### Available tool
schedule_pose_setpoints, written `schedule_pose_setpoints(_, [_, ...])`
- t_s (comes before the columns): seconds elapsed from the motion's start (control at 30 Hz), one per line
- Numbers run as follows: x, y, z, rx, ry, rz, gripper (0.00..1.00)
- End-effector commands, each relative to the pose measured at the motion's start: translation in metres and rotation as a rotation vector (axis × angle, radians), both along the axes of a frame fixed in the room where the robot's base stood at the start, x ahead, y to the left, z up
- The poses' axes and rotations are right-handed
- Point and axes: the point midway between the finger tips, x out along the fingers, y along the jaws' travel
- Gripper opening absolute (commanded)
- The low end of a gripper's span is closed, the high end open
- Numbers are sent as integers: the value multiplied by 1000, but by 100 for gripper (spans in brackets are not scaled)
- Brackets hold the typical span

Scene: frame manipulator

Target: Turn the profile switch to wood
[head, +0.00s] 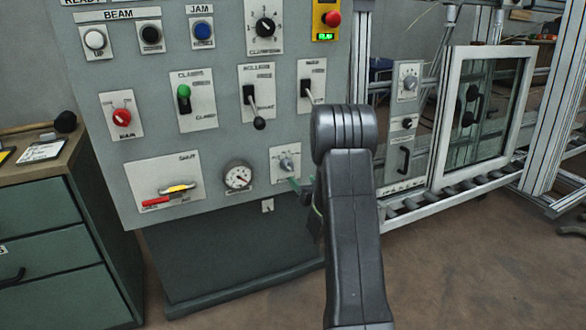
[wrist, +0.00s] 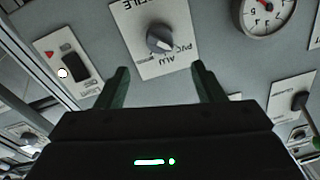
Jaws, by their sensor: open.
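The profile switch (wrist: 160,38) is a grey rotary knob on a white plate marked PVC and ALU, with a third small label too blurred to read. I cannot tell for sure which label it points at. In the head view the same switch (head: 286,164) is on the lower right of the grey panel, right of the round gauge. My gripper (wrist: 161,72) is open and empty, its two dark green fingers on either side of the knob's plate, apart from the knob. In the head view a green finger (head: 297,186) shows just below the knob; my arm hides the rest.
The gauge (head: 238,176) and the shaft plate with a red and yellow handle (head: 168,190) are to the left. A black rocker switch (wrist: 75,66) is near the left finger in the wrist view. Lever switches (head: 250,95) are above. A framed glass window (head: 485,115) stands right.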

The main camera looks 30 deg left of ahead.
Motion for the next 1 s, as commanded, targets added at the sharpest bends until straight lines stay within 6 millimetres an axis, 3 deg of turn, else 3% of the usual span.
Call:
schedule_pose_setpoints(0.2, [29,38,-1,0,-2,2,62])
schedule_pose_setpoints(0.5, [57,74,-1,-1,-1,-1,62])
schedule_pose_setpoints(0.97, [65,82,0,-2,0,-2,62])
schedule_pose_setpoints(1.0, [65,82,0,-2,0,-2,56])
